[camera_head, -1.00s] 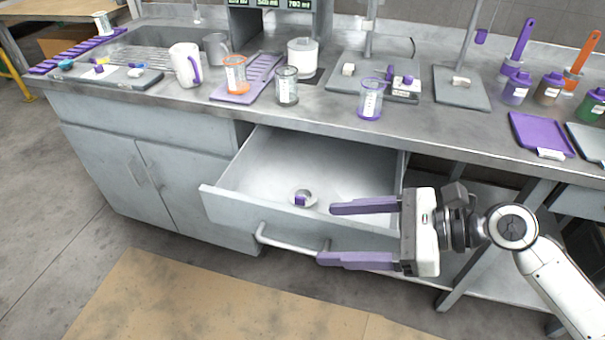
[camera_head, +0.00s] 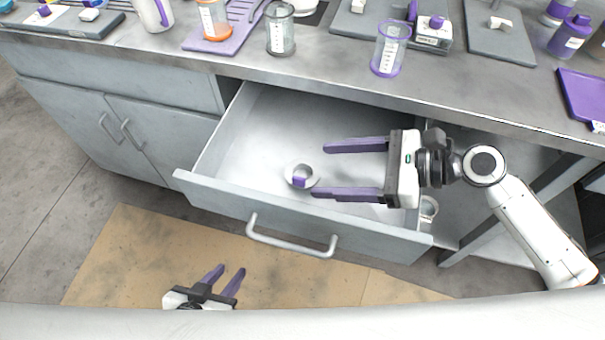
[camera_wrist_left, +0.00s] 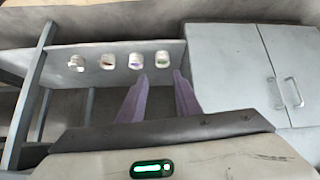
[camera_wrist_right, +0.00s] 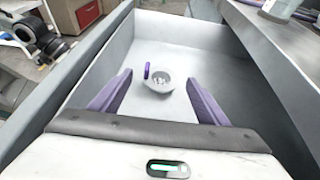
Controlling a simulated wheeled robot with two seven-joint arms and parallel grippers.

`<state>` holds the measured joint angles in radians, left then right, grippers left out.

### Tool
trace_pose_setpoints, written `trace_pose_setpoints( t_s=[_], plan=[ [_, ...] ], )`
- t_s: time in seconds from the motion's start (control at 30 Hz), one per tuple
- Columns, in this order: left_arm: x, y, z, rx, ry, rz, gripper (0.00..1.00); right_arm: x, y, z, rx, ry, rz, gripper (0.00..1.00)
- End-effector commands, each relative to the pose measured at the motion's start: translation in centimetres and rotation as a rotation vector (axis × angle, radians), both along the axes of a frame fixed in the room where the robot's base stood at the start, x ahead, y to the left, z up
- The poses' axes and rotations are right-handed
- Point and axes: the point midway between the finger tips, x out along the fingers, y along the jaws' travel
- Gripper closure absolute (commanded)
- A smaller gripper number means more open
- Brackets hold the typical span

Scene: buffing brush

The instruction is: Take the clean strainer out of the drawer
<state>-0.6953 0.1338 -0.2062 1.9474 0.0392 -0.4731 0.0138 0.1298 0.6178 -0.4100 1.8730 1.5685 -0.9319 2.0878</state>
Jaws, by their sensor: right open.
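The strainer (camera_head: 301,176) is a small pale round bowl with a purple part, lying on the floor of the open drawer (camera_head: 255,130). In the right wrist view the strainer (camera_wrist_right: 158,82) lies ahead, between the fingertips in the picture and beyond them. My right gripper (camera_head: 328,170) is open and empty over the drawer, to the right of the strainer, its purple fingers pointing left toward it. My left gripper (camera_head: 228,275) is open and empty, low in front of the cabinet, away from the drawer. It also shows in the left wrist view (camera_wrist_left: 160,82).
The drawer handle (camera_head: 290,240) and front panel face me. The counter (camera_head: 330,75) above holds a clear purple-rimmed beaker (camera_head: 390,48), a grey beaker (camera_head: 280,30) and a purple tray (camera_head: 585,97).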

Motion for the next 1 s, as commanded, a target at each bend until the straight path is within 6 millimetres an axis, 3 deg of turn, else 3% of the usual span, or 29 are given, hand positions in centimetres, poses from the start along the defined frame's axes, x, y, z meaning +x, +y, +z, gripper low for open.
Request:
trace_pose_setpoints(
  t_s=[0.17,0.5,0.83,1.0],
  plan=[
    [0.3,0.0,0.3,-0.001,-0.008,0.0,0.69,0.3,1.2,-0.2,0.003,-0.003,0.002,0.31],
    [1.1,0.0,0.4,-0.001,-0.024,0.002,0.69,1.6,5.8,-2.1,0.004,-0.002,0.003,0.31],
    [1.0,0.0,0.4,-0.001,-0.022,0.004,0.69,1.8,6.4,-2.4,0.001,-0.003,0.001,0.31],
    [0.8,0.1,0.3,-0.001,-0.017,0.004,0.69,1.8,6.4,-2.4,0.001,-0.002,0.001,0.58]
  ],
)
